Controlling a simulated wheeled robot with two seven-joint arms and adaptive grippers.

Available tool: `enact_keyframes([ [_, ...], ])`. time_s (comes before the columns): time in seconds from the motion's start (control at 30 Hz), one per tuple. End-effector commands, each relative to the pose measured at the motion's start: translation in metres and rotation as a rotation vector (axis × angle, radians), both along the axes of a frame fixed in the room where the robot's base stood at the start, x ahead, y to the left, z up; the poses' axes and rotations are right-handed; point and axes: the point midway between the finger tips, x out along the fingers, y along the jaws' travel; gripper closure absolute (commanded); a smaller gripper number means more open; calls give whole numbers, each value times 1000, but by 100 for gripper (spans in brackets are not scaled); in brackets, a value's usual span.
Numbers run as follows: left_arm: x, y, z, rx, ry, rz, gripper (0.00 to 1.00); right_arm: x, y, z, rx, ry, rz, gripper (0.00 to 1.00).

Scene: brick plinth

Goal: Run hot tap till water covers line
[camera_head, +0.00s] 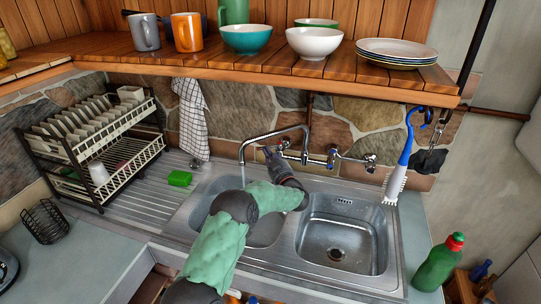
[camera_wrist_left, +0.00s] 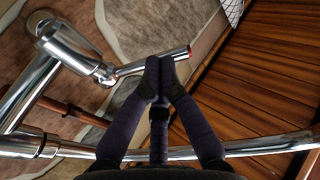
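The chrome mixer tap (camera_head: 273,136) is on the stone wall behind the sink, its curved spout over the left basin (camera_head: 205,200). A thin pale streak below the spout looks like running water. My left gripper (camera_head: 269,154) is at the tap's left side. In the left wrist view, the left gripper (camera_wrist_left: 161,65) has its fingertips together over the red-ended tap lever (camera_wrist_left: 184,53); I cannot tell whether they touch it. My arm hides much of the left basin, and I see no fill line or water level. My right gripper is not in view.
The right basin (camera_head: 368,232) looks empty. A wooden shelf (camera_head: 270,66) with mugs, bowls and plates overhangs the tap. A dish rack (camera_head: 95,140) and green sponge (camera_head: 180,178) are left. A brush (camera_head: 397,175) hangs right, above a green bottle (camera_head: 438,264).

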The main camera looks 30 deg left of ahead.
Motion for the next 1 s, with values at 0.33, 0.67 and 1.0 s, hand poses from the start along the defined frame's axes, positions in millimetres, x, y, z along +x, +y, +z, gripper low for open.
enact_keyframes([
  [0.33,3,19,-3,-1,1,-186,100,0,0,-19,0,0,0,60],
  [0.67,5,21,-1,-1,2,-183,100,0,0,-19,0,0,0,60],
  [1.0,4,24,-5,0,1,-184,100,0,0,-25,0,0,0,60],
])
